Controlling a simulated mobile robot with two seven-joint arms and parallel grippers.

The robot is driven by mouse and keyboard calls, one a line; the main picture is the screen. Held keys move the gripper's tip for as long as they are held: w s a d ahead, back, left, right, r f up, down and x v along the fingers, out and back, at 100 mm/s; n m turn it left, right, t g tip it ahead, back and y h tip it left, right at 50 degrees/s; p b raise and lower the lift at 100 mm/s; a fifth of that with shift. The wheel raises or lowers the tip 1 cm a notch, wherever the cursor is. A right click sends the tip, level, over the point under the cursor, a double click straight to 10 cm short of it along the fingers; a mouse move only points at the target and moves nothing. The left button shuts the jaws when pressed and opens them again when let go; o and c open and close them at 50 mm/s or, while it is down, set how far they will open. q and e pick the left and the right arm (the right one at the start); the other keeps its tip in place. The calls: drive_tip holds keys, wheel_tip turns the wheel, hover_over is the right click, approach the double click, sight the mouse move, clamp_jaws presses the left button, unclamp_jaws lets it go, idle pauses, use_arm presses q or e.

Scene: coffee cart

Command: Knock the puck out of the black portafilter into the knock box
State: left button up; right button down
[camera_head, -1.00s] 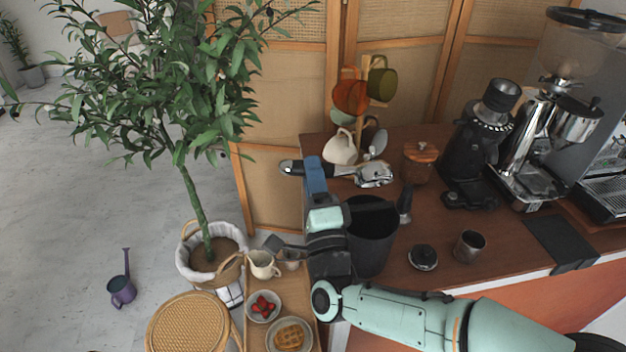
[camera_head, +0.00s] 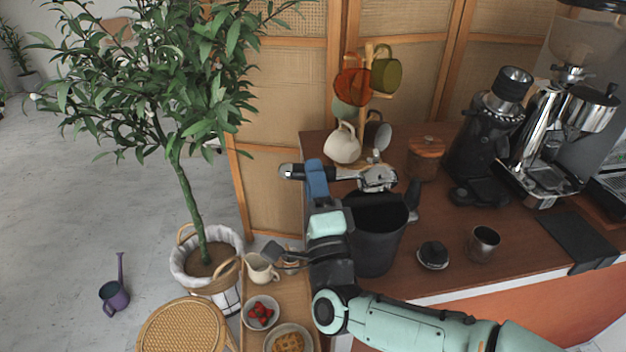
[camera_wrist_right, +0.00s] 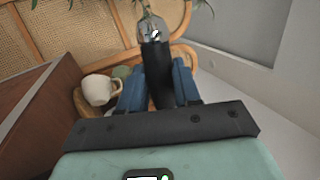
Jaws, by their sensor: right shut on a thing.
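The black portafilter's handle (camera_head: 292,171) is held in my right gripper (camera_head: 316,174), whose blue fingers are shut on it. The portafilter's metal head (camera_head: 378,178) points right and is above the far rim of the knock box (camera_head: 376,245), a black bin at the counter's left edge. In the right wrist view the black handle (camera_wrist_right: 157,75) lies between the blue fingers (camera_wrist_right: 158,88). I cannot see a puck; the inside of the basket is not clear. My left gripper is not in view.

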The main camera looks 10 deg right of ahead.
drive_tip(key=shift+f+b, duration=0.3)
drive_tip(key=shift+f, duration=0.1)
drive_tip(key=shift+r, duration=0.2)
wheel_tip(320, 180, up, 6)
drive_tip(key=p, duration=0.2)
drive_tip(key=shift+r+p, duration=0.15)
drive_tip(key=shift+p, duration=0.25)
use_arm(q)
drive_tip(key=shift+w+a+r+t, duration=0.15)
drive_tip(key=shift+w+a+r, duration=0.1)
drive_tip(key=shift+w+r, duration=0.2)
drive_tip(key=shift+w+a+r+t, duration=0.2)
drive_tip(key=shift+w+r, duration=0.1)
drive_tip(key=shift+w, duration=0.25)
